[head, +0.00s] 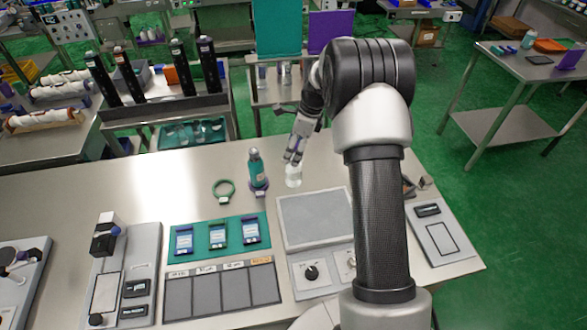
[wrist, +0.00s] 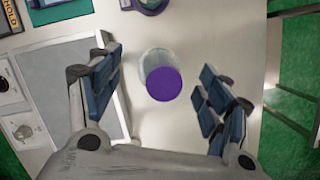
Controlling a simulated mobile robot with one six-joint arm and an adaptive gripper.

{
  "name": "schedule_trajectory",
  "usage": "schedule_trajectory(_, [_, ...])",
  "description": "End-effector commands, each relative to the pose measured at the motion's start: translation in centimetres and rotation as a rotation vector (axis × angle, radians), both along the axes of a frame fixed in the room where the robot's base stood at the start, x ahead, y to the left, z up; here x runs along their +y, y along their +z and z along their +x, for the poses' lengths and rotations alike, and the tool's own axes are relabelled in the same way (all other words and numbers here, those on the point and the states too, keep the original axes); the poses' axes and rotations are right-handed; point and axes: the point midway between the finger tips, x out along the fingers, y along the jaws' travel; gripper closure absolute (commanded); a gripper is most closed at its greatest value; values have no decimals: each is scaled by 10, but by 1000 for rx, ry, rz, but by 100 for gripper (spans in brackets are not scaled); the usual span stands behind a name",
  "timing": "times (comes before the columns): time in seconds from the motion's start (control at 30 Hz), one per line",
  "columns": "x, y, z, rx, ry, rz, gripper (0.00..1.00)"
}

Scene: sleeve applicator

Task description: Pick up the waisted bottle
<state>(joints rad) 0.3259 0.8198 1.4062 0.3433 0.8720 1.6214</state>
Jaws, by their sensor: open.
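A clear, pale bottle (head: 293,178) stands upright on the steel table, just below my gripper (head: 293,155) in the head view. In the wrist view its round purple cap (wrist: 163,83) faces the camera, with the translucent body (wrist: 152,56) showing behind it. My gripper (wrist: 160,92) is open, with one finger on each side of the bottle in that view and a gap on both sides. The bottle's waist cannot be made out. A teal bottle (head: 255,167) with a grey cap stands to the left, with a purple ring at its foot.
A green ring (head: 223,190) lies left of the teal bottle. A grey panel (head: 315,218) lies in front of the clear bottle, and also shows left in the wrist view (wrist: 55,75). A teal mat (head: 200,243) holds several labelled packs. Bare tabletop lies behind the bottles.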

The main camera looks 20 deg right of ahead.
Motion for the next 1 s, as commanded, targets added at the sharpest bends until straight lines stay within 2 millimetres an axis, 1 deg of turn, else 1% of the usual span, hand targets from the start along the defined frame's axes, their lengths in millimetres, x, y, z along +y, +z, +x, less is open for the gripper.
schedule_trajectory(0.13, [3, -13, 3, 2, 1, 1, 29])
schedule_trajectory(0.3, [8, -39, 8, 1, 1, 1, 29])
schedule_trajectory(0.37, [10, -46, 9, 1, 1, 1, 29])
schedule_trajectory(0.43, [11, -49, 10, 0, 0, 1, 29])
schedule_trajectory(0.63, [11, -48, 11, -1, 0, 1, 29])
schedule_trajectory(1.0, [10, -48, 10, 0, 0, 0, 54])
